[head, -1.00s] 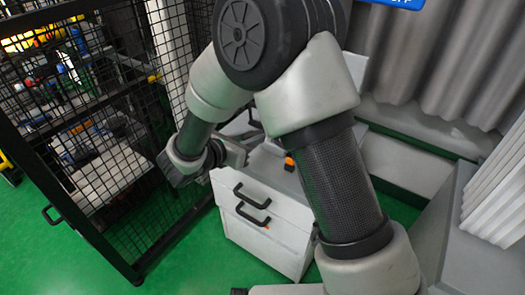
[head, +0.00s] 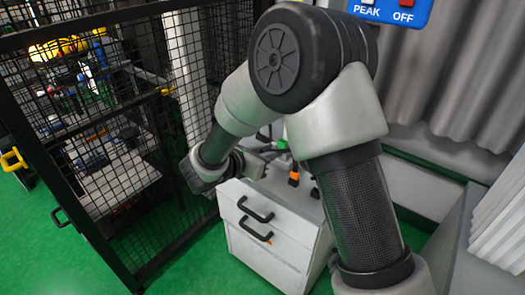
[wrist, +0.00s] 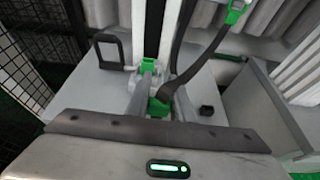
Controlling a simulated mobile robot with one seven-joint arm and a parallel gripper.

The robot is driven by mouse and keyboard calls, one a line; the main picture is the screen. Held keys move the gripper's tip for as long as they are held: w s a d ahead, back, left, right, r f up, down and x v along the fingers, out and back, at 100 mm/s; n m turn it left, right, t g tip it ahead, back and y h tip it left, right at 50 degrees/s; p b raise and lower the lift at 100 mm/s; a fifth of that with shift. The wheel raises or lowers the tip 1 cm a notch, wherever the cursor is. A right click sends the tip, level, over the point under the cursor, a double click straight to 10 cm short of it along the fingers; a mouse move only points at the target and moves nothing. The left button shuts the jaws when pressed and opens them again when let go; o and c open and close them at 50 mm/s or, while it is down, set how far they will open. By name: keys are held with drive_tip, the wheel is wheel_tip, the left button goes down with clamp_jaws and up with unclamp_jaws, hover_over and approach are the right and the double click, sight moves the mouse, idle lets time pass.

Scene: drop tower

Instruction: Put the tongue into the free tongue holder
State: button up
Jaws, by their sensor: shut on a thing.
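My gripper (wrist: 152,88) is shut on a green piece (wrist: 158,106), which looks like the tongue, with a dark strap (wrist: 190,62) running from it up to the right. The fingers hide part of it. In the head view my gripper (head: 262,154) is above the top of the white cabinet, partly behind my arm. A small orange-and-black piece (head: 293,179) stands upright on the cabinet top, with a small dark piece (head: 315,192) to its right. A dark block (wrist: 207,110) shows right of my gripper in the wrist view. I cannot tell which is the free holder.
The white cabinet (head: 268,250) has black drawer handles. A black mesh fence (head: 110,130) stands at the left. Grey corrugated panels (head: 445,85) stand behind. A green fitting (wrist: 236,12) shows on the strap higher up. Green floor (head: 205,272) is open in front.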

drive_tip(key=shift+s+d+f+b, duration=0.1)
drive_tip(key=shift+d+f+b, duration=0.85)
drive_tip(key=shift+d, duration=1.8)
drive_tip(key=shift+s+d+f+b, duration=0.15)
drive_tip(key=shift+d+f+b, duration=0.25)
drive_tip(key=shift+d+f, duration=1.75)
drive_tip(key=shift+s+d+f+b, duration=0.1)
drive_tip(key=shift+d+f+b, duration=0.55)
drive_tip(key=shift+d, duration=2.7)
drive_tip(key=shift+f, duration=1.2)
drive_tip(key=shift+f, duration=0.25)
drive_tip(key=o, duration=0.9)
drive_tip(key=p+v, duration=0.3)
drive_tip(key=v, duration=1.4)
drive_tip(key=shift+r, duration=0.15)
